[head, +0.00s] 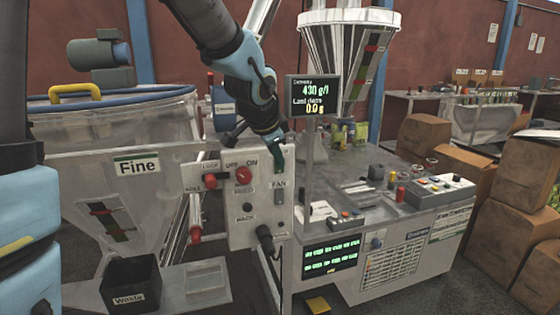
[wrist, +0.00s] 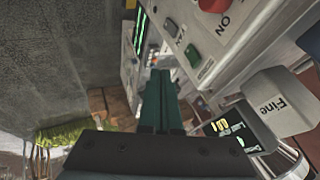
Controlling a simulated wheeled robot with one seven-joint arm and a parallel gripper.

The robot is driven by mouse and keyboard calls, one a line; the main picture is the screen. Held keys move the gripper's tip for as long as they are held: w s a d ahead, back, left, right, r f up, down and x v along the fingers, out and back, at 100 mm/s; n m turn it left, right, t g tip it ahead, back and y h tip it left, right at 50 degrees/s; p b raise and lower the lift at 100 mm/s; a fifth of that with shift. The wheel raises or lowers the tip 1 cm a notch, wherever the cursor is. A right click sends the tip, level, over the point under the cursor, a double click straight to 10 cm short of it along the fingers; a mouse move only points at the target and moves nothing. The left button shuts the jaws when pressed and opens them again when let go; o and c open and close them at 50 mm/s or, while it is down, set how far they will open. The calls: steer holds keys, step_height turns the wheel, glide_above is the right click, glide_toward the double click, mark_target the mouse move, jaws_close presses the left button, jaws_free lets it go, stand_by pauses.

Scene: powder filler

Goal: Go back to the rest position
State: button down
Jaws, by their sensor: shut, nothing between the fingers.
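My gripper (head: 278,160) is at the upper right corner of the grey control box (head: 247,215) in the head view, close to the FAN switch (head: 279,192). My blue and black arm reaches down to it from the top. In the wrist view the two dark green fingers of my gripper (wrist: 161,74) are together with nothing between them. The control box panel (wrist: 215,45) runs along the upper right there, with a red knob (wrist: 213,4) and a green button (wrist: 170,27). I cannot tell whether the fingers touch the box.
A display (head: 313,97) on a post stands just right of my arm, before the clear hopper (head: 350,40). The grey workbench (head: 345,175) lies to the right, with cardboard boxes (head: 465,185) beyond. A "Fine" hopper (head: 95,140) and a black waste bin (head: 131,287) are left.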

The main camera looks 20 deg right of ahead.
steer(key=shift+s, duration=0.1)
stand_by(0.4)
steer(key=w+a+f+n+y, duration=0.1)
steer(key=a+f+n+y, duration=0.2)
steer(key=a, duration=0.6)
steer(key=w+a+f+n, duration=0.15)
steer(key=a+n, duration=0.25)
steer(key=a, duration=0.4)
steer(key=s+a+f+n+g+y, duration=0.1)
steer(key=s+a+n, duration=0.3)
steer(key=a, duration=0.4)
steer(key=s+a+f+n+g, duration=0.2)
steer(key=s+a+f+n, duration=0.2)
steer(key=a+n, duration=0.2)
steer(key=a, duration=0.2)
steer(key=shift+s+a+f+g+y, duration=0.25)
steer(key=shift+a+f+g+y, duration=0.05)
steer(key=shift+f+y, duration=0.1)
